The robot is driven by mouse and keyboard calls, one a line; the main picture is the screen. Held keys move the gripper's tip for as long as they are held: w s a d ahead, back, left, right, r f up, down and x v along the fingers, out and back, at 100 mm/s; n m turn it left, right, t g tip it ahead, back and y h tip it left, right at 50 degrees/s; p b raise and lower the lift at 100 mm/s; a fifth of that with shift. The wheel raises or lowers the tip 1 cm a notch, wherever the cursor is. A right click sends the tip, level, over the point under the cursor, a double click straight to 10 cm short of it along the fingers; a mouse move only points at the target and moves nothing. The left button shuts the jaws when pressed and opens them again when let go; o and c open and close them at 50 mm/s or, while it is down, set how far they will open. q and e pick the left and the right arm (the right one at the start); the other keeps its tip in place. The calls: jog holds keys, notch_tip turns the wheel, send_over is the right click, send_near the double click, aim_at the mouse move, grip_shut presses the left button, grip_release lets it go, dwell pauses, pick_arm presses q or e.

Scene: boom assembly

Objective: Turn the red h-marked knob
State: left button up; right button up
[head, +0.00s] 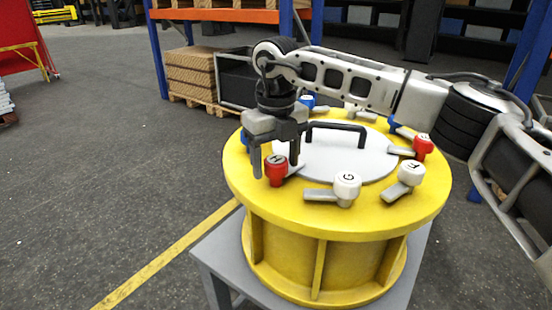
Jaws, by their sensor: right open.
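The red H-marked knob (276,170) stands on the near-left rim of the yellow drum (330,226). A short grey lever sits at its base. My right gripper (275,166) points down over it and is open. One finger is at the left of the knob and the other is behind and to its right. The knob shows between them in the picture; I see no clear contact. My left gripper is not in view.
Other knobs ring the rim: a white G knob (346,187), a white F knob (410,174), a red knob (423,147) and blue ones. A grey lid (340,160) with a black handle (340,127) fills the middle. The drum stands on a grey table (215,262).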

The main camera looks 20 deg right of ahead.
aim_at(276, 159)
notch_tip(276, 159, up, 16)
dwell(0.4)
jog(key=shift+f, duration=0.1)
